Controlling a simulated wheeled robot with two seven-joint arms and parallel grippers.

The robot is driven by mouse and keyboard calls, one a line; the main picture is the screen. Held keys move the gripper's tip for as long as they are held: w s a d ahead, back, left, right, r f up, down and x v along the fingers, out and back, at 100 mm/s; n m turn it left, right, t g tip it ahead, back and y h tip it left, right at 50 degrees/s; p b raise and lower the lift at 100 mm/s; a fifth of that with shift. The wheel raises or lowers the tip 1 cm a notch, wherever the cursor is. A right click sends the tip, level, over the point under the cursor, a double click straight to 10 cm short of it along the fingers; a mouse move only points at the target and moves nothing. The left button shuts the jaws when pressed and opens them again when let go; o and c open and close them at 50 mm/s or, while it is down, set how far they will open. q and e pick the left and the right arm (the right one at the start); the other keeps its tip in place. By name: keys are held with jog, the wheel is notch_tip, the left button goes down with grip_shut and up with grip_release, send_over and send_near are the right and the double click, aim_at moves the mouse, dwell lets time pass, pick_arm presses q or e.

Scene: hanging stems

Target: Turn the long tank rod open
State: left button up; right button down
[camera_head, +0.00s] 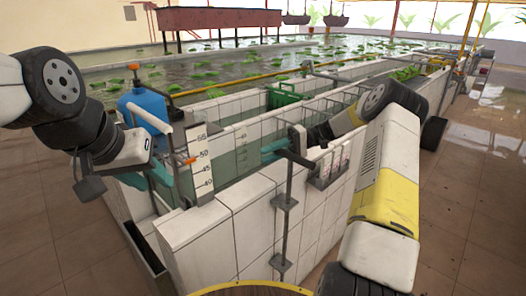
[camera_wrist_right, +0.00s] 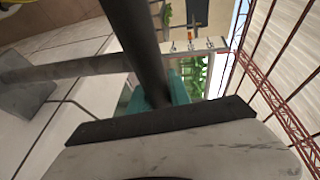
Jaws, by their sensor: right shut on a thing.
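The long tank rod (camera_head: 286,222) stands upright along the outer face of the white tiled tank wall, held by small plates. A dark crossbar handle (camera_head: 302,161) sits at its top. My right gripper (camera_head: 277,147) is at this handle. In the right wrist view the teal fingers (camera_wrist_right: 172,90) are shut around the dark bar (camera_wrist_right: 136,45), and the grey stem (camera_wrist_right: 75,70) runs off to the left. My left gripper (camera_head: 160,172) is near the wall's left end, away from the rod; its finger opening is unclear.
A white scale board (camera_head: 200,160) and a blue container (camera_head: 146,106) stand on the left. A small rack (camera_head: 329,168) hangs on the wall right of the rod. Water with green leaves (camera_head: 225,70) lies behind. Brown floor (camera_head: 465,190) is open at right.

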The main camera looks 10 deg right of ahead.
jog(key=c, duration=1.2)
grip_release()
jog(key=shift+f, duration=0.1)
jog(key=v, duration=0.7)
jog(key=shift+d, duration=0.4)
jog(key=shift+w+d, duration=0.1)
